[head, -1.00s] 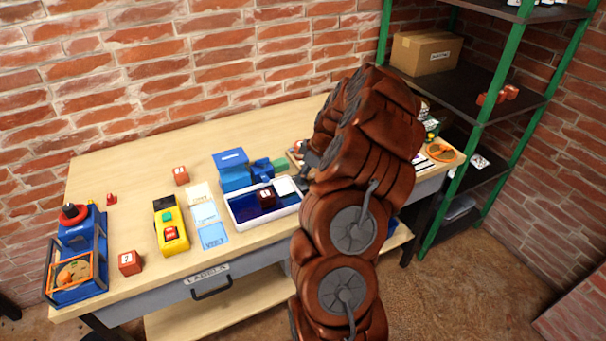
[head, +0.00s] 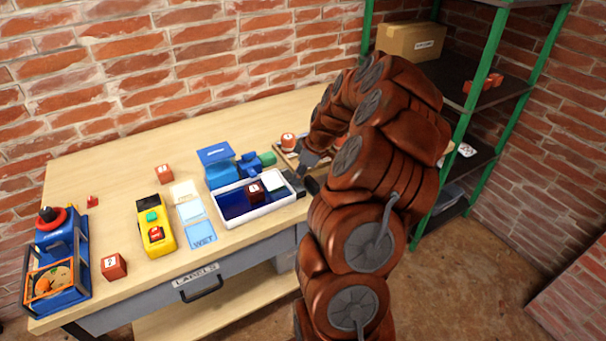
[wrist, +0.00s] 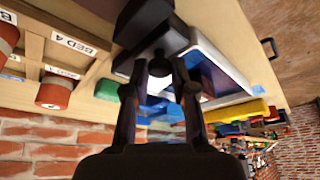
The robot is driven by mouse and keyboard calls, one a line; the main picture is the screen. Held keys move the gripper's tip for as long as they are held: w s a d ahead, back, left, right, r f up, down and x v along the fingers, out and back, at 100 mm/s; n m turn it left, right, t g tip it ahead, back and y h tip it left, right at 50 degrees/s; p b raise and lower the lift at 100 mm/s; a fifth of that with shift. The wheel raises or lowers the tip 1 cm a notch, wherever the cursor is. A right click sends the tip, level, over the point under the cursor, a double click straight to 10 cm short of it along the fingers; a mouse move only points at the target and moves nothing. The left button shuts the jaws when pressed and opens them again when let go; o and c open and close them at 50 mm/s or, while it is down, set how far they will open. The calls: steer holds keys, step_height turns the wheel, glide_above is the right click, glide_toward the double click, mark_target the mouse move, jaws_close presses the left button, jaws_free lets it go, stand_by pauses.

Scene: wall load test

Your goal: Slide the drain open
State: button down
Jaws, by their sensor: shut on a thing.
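The white-rimmed tray (head: 262,214) with a dark blue inside stands near the table's front edge. A dark block, seemingly the drain (head: 293,183), sits at its right end; a dark block (wrist: 146,22) also shows above my fingers in the wrist view. Whether the knob is joined to the block is hard to tell. In the head view my gripper (head: 310,172) is at the tray's right end, partly hidden by my arm. The drain's opening is hidden.
A red cube (head: 254,191) lies in the tray. A blue machine (head: 222,170) with a green part stands behind it. A yellow device (head: 156,226) and cards (head: 190,212) lie left. A wooden holder (head: 289,158) is behind my gripper. A green-framed shelf (head: 460,130) stands right.

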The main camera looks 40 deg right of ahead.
steer(key=shift+s, duration=0.15)
steer(key=c, duration=1.2)
jaws_free()
steer(key=shift+s, duration=0.1)
steer(key=shift+o, duration=1.3)
steer(key=v, duration=1.2)
